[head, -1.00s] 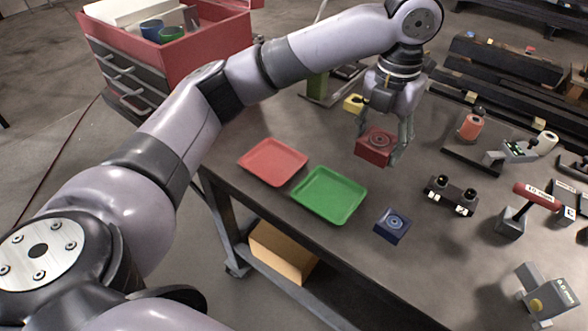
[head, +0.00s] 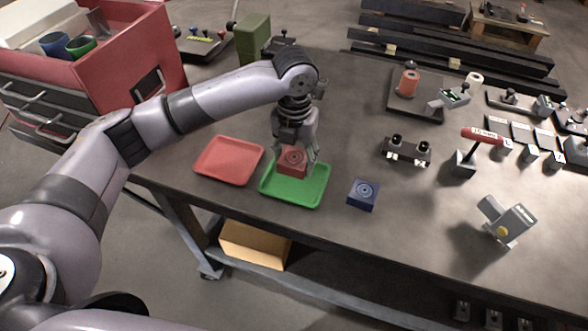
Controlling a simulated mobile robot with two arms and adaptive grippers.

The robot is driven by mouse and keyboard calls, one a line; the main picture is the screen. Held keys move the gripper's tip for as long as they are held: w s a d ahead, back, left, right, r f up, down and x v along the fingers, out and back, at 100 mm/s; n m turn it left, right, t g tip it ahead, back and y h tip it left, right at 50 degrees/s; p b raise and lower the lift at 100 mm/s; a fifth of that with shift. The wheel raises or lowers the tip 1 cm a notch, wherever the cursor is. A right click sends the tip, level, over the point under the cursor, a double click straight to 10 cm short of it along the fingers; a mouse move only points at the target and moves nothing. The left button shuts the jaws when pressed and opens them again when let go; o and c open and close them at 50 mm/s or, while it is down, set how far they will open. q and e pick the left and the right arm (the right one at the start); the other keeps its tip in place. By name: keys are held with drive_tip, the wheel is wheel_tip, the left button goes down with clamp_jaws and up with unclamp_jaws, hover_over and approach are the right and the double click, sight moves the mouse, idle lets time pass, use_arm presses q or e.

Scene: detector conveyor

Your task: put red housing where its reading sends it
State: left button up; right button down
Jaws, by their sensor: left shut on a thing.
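The red housing (head: 291,160) is a small red block with a round ringed top. My left gripper (head: 294,158) is shut on it, over the far part of the green tray (head: 292,200). I cannot tell whether the housing touches the tray floor. The red tray (head: 228,160) lies empty to the left of the green tray. My right gripper is not in view. No reading of the housing can be made out.
A blue housing (head: 362,194) stands right of the green tray. A black two-post fixture (head: 406,150), a red-handled tool (head: 480,137) and a grey device (head: 507,220) stand further right. A red tool chest (head: 125,60) is at the back left.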

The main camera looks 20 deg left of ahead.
sight(295, 181)
use_arm(q)
drive_tip(key=shift+d+f, duration=0.15)
drive_tip(key=shift+f, duration=0.8)
wheel_tip(295, 181, down, 4)
drive_tip(key=shift+r+p, duration=0.15)
drive_tip(key=shift+p, duration=0.3)
drive_tip(key=o, duration=1.5)
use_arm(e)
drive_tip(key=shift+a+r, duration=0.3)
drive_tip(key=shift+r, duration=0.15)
use_arm(q)
wheel_tip(295, 181, up, 11)
drive_tip(key=shift+f+b, duration=0.15)
drive_tip(key=shift+b, duration=1.1)
drive_tip(key=shift+r, duration=0.7)
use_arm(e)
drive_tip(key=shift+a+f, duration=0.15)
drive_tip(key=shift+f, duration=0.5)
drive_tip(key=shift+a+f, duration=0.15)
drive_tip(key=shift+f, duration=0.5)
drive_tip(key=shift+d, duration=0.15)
